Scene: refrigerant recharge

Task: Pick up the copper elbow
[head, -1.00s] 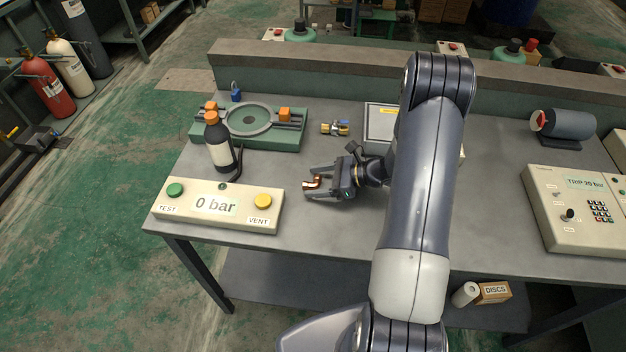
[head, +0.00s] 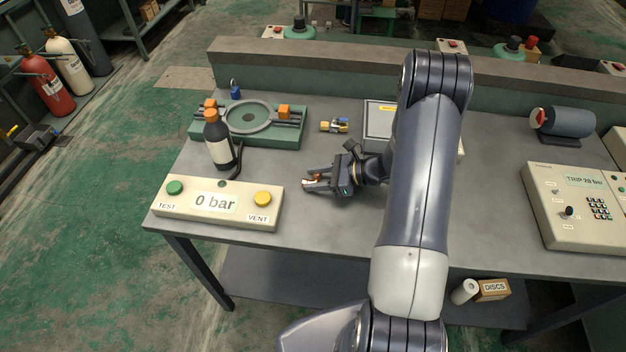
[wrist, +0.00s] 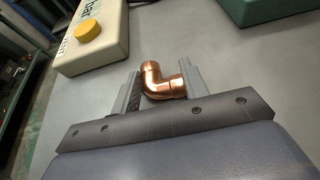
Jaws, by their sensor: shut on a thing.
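The copper elbow (wrist: 153,82) is a shiny, bent pipe piece between the two fingers of my gripper in the wrist view. My gripper (head: 309,182) is shut on it, with the fingers against its two sides. In the head view only a small bit of the copper elbow (head: 314,179) shows between the fingers, low over the grey bench top (head: 310,240). I cannot tell whether it touches the bench.
The beige 0 bar panel (head: 240,213) with its green and yellow buttons stands just left of my gripper. A dark bottle (head: 219,150) and a green fixture (head: 275,137) stand behind it. A grey case (head: 379,128) lies behind my wrist. The bench front is clear.

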